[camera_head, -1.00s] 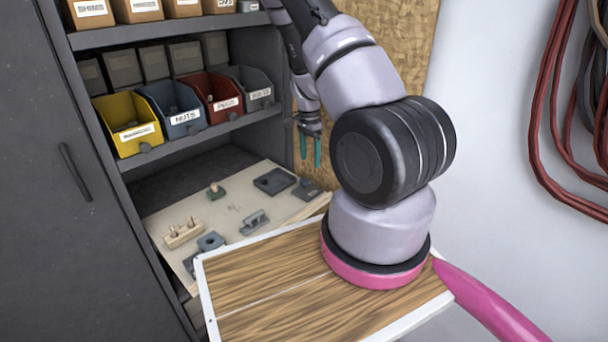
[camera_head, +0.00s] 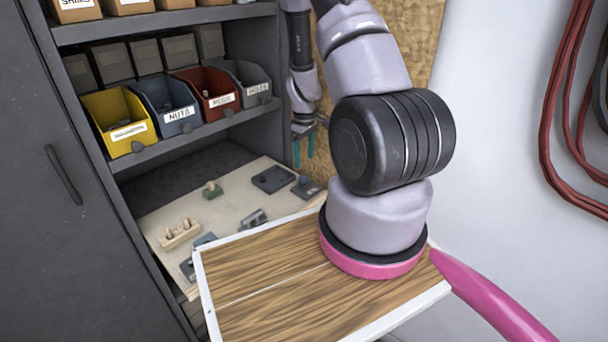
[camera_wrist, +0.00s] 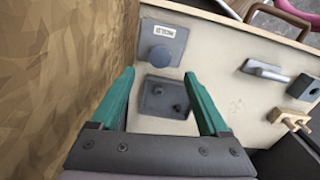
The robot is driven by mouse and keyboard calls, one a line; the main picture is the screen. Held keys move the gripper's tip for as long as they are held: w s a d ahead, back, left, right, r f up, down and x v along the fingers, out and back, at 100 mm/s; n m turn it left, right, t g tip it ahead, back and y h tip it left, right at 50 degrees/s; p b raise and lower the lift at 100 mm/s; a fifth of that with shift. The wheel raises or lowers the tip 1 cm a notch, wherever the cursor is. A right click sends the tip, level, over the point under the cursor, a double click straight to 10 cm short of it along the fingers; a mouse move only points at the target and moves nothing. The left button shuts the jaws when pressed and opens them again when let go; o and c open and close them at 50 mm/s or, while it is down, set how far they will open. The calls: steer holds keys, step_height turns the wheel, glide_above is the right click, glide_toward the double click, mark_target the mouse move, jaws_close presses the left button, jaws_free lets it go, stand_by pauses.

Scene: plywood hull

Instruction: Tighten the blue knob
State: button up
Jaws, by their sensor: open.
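The blue knob (camera_wrist: 161,55) is a round, dull blue-grey cap on a dark square plate with a small white label, in the upper middle of the wrist view. In the head view its plate (camera_head: 307,188) is small at the right end of the pale workboard (camera_head: 225,220). My gripper (camera_wrist: 159,74) has two teal fingers, spread apart with nothing between them. In the wrist view the knob shows beyond and between the fingertips. In the head view my gripper (camera_head: 304,147) hangs above the board's far right end, apart from it.
A dark plate with two small knobs (camera_wrist: 166,97) lies beside the knob's plate. A grey lever fitting (camera_wrist: 265,70) and a wooden peg block (camera_wrist: 291,118) are further right. A chipboard wall (camera_wrist: 65,70) stands close on the left. Shelf bins (camera_head: 120,120) overhang the board.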

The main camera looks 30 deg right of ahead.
mark_target(304, 178)
step_height(304, 178, down, 8)
steer(key=shift+r, duration=0.2)
jaws_close()
steer(key=shift+m, duration=0.4)
